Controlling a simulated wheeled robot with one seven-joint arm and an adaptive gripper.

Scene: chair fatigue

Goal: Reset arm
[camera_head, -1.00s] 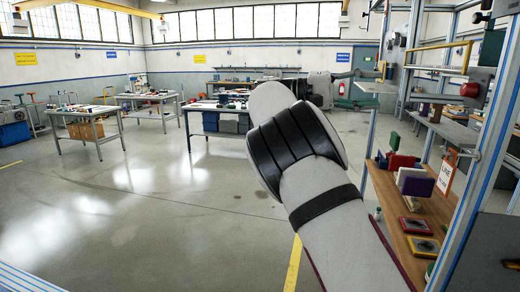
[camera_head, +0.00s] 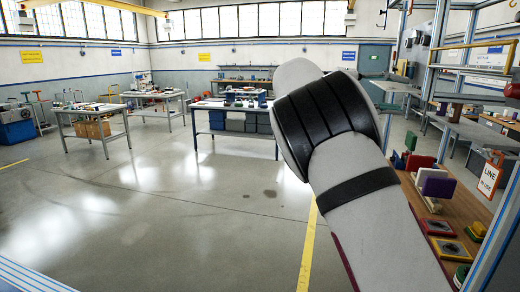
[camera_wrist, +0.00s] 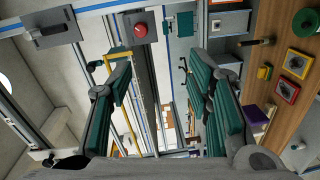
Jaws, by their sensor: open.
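My gripper (camera_wrist: 165,95) shows in the wrist view with its two green-padded fingers spread wide apart. It is open and nothing is between the fingers. In the head view my grey arm with black bands rises from the lower right toward the middle, and the gripper itself is hidden behind it. The wrist view is turned on its side, with the metal rack (camera_wrist: 95,70) to the left of the fingers and the wooden shelf (camera_wrist: 275,85) to the right.
A blue-legged worktable (camera_head: 233,122) stands mid-room. Other worktables (camera_head: 90,112) stand at left. The floor (camera_head: 150,215) at left is clear.

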